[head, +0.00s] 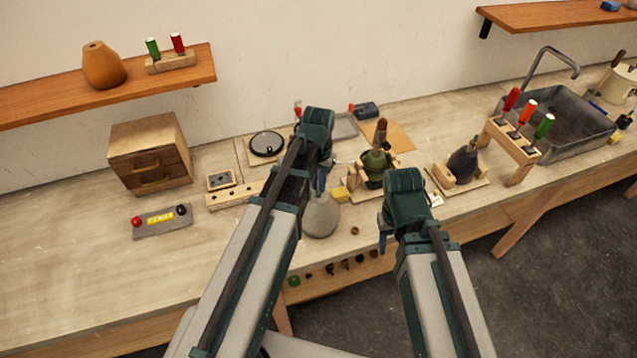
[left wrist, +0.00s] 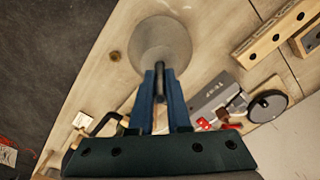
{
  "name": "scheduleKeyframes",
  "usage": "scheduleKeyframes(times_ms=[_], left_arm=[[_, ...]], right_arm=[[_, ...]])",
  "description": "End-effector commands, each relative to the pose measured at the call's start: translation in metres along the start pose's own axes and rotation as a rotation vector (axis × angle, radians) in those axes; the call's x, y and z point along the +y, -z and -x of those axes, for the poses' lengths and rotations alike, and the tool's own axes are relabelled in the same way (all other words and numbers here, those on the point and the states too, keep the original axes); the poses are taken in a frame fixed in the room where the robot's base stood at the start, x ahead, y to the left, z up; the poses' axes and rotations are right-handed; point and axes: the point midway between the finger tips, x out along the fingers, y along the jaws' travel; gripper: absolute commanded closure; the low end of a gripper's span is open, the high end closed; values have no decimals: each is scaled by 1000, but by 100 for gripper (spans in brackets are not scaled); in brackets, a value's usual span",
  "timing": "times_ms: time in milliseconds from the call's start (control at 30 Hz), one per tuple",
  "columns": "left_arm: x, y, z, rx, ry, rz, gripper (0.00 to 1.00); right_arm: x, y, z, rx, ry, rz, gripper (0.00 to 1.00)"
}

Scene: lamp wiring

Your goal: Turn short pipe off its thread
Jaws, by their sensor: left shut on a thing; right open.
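The short pipe (left wrist: 159,79) is a dark, narrow rod seen in the left wrist view between the two blue fingers of my left gripper (left wrist: 160,72). The fingers are shut on it. Its end points toward a round grey base (left wrist: 160,40), which also shows on the bench in the head view (head: 321,217). I cannot tell whether the thread is still engaged. In the head view my left gripper (head: 321,182) is just above the grey base, and my arm hides the pipe. My right gripper (head: 384,237) is open, near the bench's front edge, right of the base.
A green bulbous thing (head: 375,168) in a wooden holder stands behind my right gripper. A black disc (head: 266,144) lies on a board behind my left arm. The bench's left front is clear.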

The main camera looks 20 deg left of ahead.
Motion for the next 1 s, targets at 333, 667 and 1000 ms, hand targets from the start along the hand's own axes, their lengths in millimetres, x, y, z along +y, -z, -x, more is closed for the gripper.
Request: scheduleKeyframes(times_ms=[333,667,1000], left_arm=[[0,0,19,0,0,0,100],[0,0,35,0,0,0,100],[0,0,51,0,0,0,100]], right_arm=[[2,-1,19,0,1,-4,50],[3,-2,35,-1,1,-4,50],[5,-3,51,-1,1,-3,50]])
